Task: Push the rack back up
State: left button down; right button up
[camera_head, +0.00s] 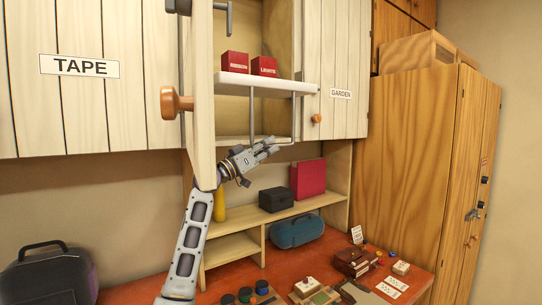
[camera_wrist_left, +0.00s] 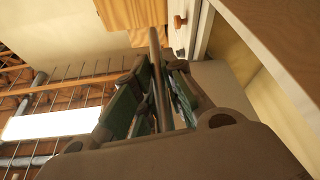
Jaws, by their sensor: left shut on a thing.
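The rack (camera_head: 262,84) is a white shelf on thin grey metal bars, in front of the open middle wall cabinet. Two small red boxes (camera_head: 235,62) (camera_head: 264,66) stand upright on it. A grey handle bar (camera_head: 294,118) hangs below the shelf. My left gripper (camera_head: 270,147) reaches up from below and is shut on the low part of this bar. In the left wrist view the bar (camera_wrist_left: 155,45) runs up between the fingers of the gripper (camera_wrist_left: 157,85). The exact contact is small in the head view. My right gripper is in no view.
An open cabinet door (camera_head: 200,100) with a round wooden knob (camera_head: 175,103) stands close left of my arm. Below are a wooden shelf unit (camera_head: 236,246) and a red worktop (camera_head: 135,291) with several small items. A tall wooden cabinet (camera_head: 415,150) stands at right.

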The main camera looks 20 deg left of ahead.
pick_arm(q)
jog(key=shift+w+a+r, duration=0.2)
jog(key=shift+a+r, duration=0.05)
jog(key=shift+r, duration=0.2)
jog(key=shift+w+a+r, duration=0.2)
jog(key=shift+a+r, duration=0.05)
jog(key=shift+r, duration=0.2)
jog(key=c, duration=1.5)
grip_release()
jog(key=shift+v, duration=6.05)
jog(key=shift+f, duration=0.1)
